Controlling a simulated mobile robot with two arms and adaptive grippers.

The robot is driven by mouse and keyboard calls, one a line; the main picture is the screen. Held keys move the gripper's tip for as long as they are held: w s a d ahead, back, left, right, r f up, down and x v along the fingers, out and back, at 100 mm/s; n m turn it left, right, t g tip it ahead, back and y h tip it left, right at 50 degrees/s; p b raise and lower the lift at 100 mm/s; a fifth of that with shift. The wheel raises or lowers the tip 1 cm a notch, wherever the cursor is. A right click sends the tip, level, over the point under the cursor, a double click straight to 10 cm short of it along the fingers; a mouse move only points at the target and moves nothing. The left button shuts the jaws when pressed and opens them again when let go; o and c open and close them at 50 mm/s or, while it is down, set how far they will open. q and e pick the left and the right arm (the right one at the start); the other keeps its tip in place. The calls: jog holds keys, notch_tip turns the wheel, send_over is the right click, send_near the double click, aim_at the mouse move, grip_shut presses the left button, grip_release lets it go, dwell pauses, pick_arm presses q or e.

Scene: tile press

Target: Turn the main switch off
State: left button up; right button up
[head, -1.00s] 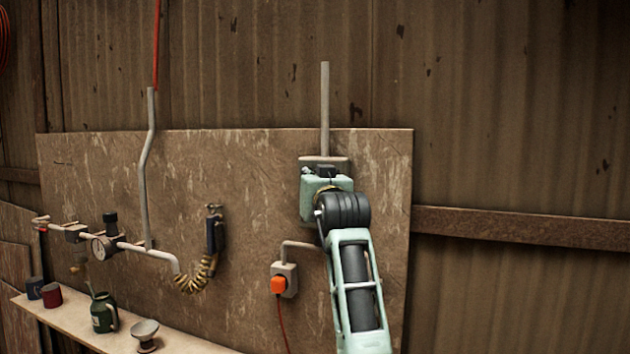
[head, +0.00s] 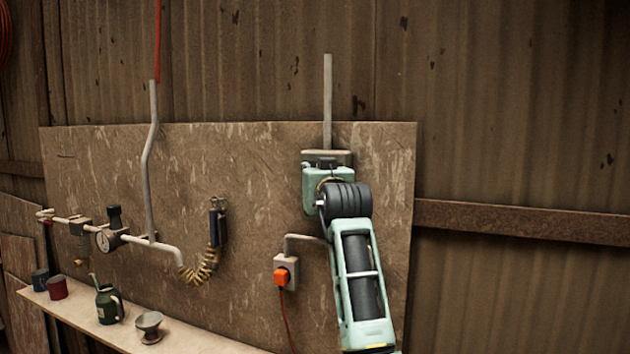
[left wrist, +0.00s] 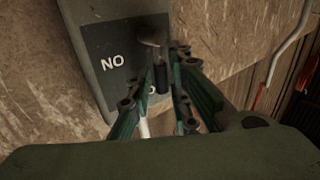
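The main switch is a grey box (head: 341,156) on the wall board, under a vertical conduit. In the head view my left arm hides most of it. In the left wrist view the box (left wrist: 96,12) carries a dark plate (left wrist: 104,79) with the letters "NO". A lever with a rounded, worn knob (left wrist: 152,37) and a dark stem (left wrist: 161,77) stands out from it. My left gripper (left wrist: 165,58) is at the box, its two fingers apart on either side of the stem, with a gap visible. Its fingertips are hidden in the head view. My right gripper is not shown.
An orange plug (head: 281,277) sits in a socket below left of the switch. A coiled hose (head: 202,268) and a pipe with a gauge (head: 106,240) are further left. A shelf (head: 185,338) holds mugs, a green can and a small bowl. The board right of my arm is bare.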

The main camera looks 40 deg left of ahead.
pick_arm(q)
jog(key=v, duration=0.7)
jog(key=shift+s+d, duration=0.15)
jog(key=shift+d, duration=0.05)
